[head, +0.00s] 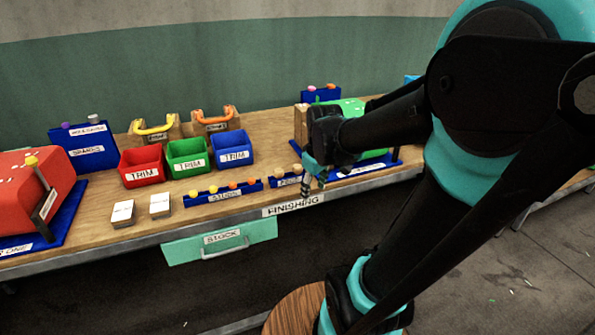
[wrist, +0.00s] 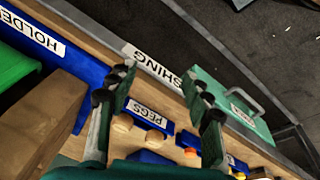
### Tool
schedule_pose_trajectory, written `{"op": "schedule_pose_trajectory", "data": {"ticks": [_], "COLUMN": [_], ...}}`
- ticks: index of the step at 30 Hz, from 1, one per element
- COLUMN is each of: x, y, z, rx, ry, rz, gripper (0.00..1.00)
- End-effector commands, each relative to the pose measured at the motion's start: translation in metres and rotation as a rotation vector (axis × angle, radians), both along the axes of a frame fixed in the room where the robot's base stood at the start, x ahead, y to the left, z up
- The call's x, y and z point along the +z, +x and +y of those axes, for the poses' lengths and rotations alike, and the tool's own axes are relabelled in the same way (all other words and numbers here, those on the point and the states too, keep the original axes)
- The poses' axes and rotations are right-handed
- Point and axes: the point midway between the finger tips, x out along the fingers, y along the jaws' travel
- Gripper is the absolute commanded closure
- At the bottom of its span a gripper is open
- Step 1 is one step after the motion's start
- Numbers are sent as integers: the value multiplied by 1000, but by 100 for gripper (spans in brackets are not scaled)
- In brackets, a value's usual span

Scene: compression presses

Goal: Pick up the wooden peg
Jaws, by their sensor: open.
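The wooden pegs show as round pale tops in a small blue rack labelled PEGS (wrist: 147,112). In the wrist view one peg (wrist: 122,123) is close to the finger on the left and another peg (wrist: 154,139) is nearer the middle. In the head view a peg top (head: 282,171) shows just left of my gripper (head: 314,183). My gripper is over the bench's front edge by the rack, fingers apart and pointing down. In the wrist view my gripper (wrist: 160,82) has its two fingers on either side of the rack, with nothing between them gripped. The pegs' lower parts are hidden.
A blue rack with coloured knobs (head: 225,195) stands left of the peg rack. The green press (head: 352,112) is behind my gripper, partly hidden by my arm. Red, green and blue TRIM bins (head: 188,157) stand further left. A teal STOCK drawer (head: 220,241) hangs below the bench edge.

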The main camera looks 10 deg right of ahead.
Motion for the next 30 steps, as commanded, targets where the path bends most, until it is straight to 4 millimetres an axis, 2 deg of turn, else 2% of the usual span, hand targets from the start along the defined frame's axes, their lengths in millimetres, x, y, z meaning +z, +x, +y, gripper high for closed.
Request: {"op": "schedule_pose_trajectory", "data": {"ticks": [1, 6, 12, 15, 18, 21, 30], "x": [20, 86, 149, 168, 176, 172, 116], "y": [20, 71, 107, 116, 120, 121, 121], "z": [4, 16, 28, 32, 34, 34, 34], "rx": [111, 534, 946, 1070, 1136, 1156, 1154], "ry": [-25, -101, -141, -146, -149, -150, -150], "rz": [24, 108, 180, 199, 208, 210, 210], "gripper": [47, 47, 47, 47, 47, 47, 47]}}
